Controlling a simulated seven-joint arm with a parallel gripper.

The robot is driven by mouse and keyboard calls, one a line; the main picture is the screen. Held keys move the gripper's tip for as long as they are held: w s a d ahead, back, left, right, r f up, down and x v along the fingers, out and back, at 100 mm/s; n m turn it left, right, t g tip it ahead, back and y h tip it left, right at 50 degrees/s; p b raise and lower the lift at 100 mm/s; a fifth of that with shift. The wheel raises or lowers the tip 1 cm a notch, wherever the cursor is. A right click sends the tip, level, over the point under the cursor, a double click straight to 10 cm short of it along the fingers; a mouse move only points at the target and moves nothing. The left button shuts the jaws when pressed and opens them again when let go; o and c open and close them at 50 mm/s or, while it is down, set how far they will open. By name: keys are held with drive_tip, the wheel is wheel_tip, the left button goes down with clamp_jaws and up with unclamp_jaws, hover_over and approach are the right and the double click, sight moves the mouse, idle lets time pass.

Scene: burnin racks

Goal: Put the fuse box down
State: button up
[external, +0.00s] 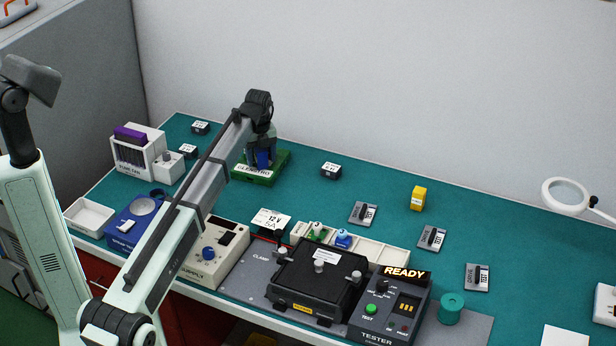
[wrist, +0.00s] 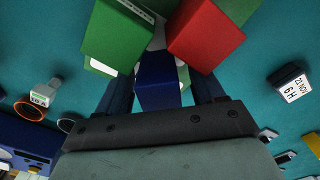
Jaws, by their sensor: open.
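My gripper (external: 262,152) is low over a green tray (external: 274,176) at the back of the bench. In the wrist view its fingers (wrist: 160,92) stand apart on either side of a blue block (wrist: 158,82). Whether they touch the block is unclear. A green block (wrist: 117,34) and a red block (wrist: 205,34) lie just beyond the fingertips. The blue block also shows in the external view (external: 264,158), partly hidden by my gripper. No label on it is readable, so I cannot tell for sure that it is the fuse box.
A white rack (external: 128,156) with a purple top stands at the left. Small dark blocks lie nearby, one (external: 330,170) right of the tray. A supply (external: 214,252), a black clamp unit (external: 316,281) and a tester (external: 388,312) reading READY line the front. The back right has free room.

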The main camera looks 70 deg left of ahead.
wheel_tip(320, 180, up, 12)
drive_tip(key=shift+r, duration=0.1)
idle(0.5)
idle(4.0)
drive_tip(key=o, duration=0.5)
drive_tip(key=shift+c, duration=0.2)
drive_tip(key=shift+o, duration=0.7)
drive_tip(key=shift+w+d, duration=0.1)
drive_tip(key=shift+w, duration=0.05)
drive_tip(key=w+d+r+n, duration=0.2)
drive_tip(key=w+d+n, duration=0.2)
drive_tip(key=w, duration=0.6)
drive_tip(key=w+d+r+n, duration=0.2)
drive_tip(key=w+d+n, duration=0.3)
drive_tip(key=w, duration=0.5)
wheel_tip(320, 180, down, 10)
drive_tip(key=shift+s+a, duration=0.25)
